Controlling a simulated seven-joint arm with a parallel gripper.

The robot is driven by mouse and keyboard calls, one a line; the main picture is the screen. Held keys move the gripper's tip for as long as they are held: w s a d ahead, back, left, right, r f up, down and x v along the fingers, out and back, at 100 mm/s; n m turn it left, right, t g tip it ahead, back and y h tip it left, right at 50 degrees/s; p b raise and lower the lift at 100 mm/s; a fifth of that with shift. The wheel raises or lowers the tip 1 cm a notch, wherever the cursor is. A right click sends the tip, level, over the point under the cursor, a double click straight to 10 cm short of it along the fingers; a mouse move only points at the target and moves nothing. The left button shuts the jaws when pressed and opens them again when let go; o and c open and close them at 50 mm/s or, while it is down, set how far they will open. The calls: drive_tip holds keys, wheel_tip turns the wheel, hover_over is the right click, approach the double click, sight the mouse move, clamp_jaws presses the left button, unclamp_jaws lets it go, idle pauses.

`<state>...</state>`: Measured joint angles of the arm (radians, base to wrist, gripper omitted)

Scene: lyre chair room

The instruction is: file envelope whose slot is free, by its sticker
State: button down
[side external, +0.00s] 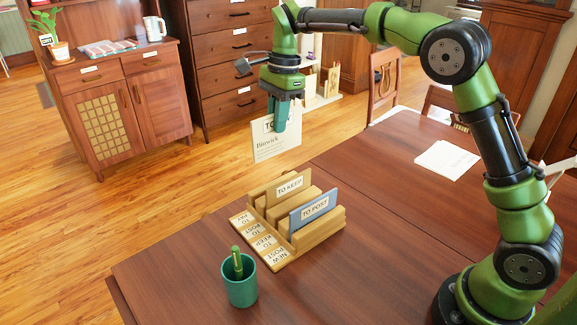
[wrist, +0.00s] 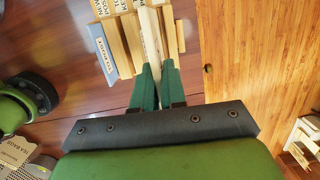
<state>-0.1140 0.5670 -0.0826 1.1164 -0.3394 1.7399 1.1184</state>
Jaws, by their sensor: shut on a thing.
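My gripper (side external: 281,122) is shut on a cream envelope (side external: 276,147) and holds it upright in the air, behind and above the wooden rack. The envelope's sticker begins "TO"; the rest is hidden by a finger. Printed text below looks like "Biswick". In the wrist view the envelope (wrist: 151,38) shows edge-on between the green fingers (wrist: 157,72). The rack (side external: 318,238) stands on the table with labelled slots. A tan envelope (side external: 275,191) with sticker "TO KEEP" and a blue-grey envelope (side external: 331,201) with sticker "TO POST" stand in it.
The rack's front labels (side external: 262,242) seem to read "TO PAY", "TO POST", "TO KEEP" and "NEW POST". A green cup (side external: 240,290) with a green pen stands close in front of the rack. White papers (side external: 446,160) lie at the table's back right. Table right of the rack is clear.

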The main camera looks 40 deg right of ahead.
drive_tip(key=f, duration=1.5)
drive_tip(key=shift+w, duration=0.25)
drive_tip(key=shift+f, duration=0.2)
drive_tip(key=c, duration=1.2)
unclamp_jaws()
drive_tip(key=shift+r, duration=0.1)
